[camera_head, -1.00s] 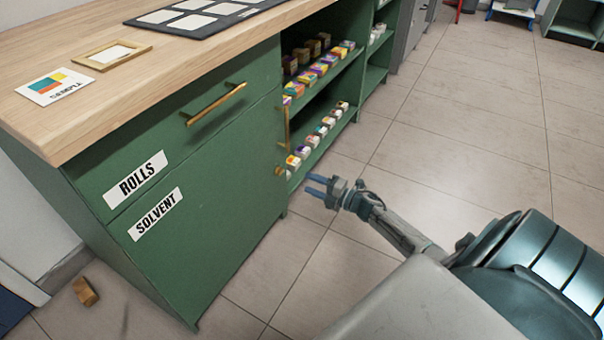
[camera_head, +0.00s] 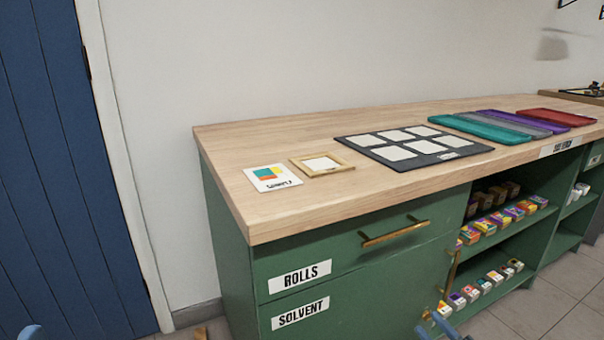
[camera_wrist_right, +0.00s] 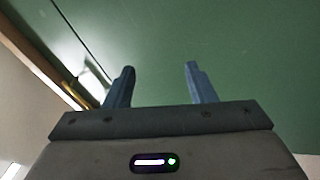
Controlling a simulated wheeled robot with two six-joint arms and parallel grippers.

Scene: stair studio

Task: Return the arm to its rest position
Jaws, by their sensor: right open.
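My right gripper (camera_head: 437,330) shows only as blue fingertips at the bottom edge of the head view, in front of the green cabinet (camera_head: 370,300). In the right wrist view my right gripper (camera_wrist_right: 160,68) has its two blue fingers well apart with nothing between them. A plain green panel lies beyond the fingers, and a brass-coloured handle (camera_wrist_right: 80,95) shows to their left. A small blue tip at the lower left corner of the head view looks like my left gripper (camera_head: 32,331); its jaws are cut off.
The wooden worktop (camera_head: 225,150) carries a sample card (camera_head: 272,178), a gold frame (camera_head: 321,164), a black board (camera_head: 412,147) and coloured trays (camera_head: 480,128). Open shelves hold small boxes (camera_head: 490,222). A blue door (camera_head: 60,160) stands at the left. Tiled floor shows at lower right.

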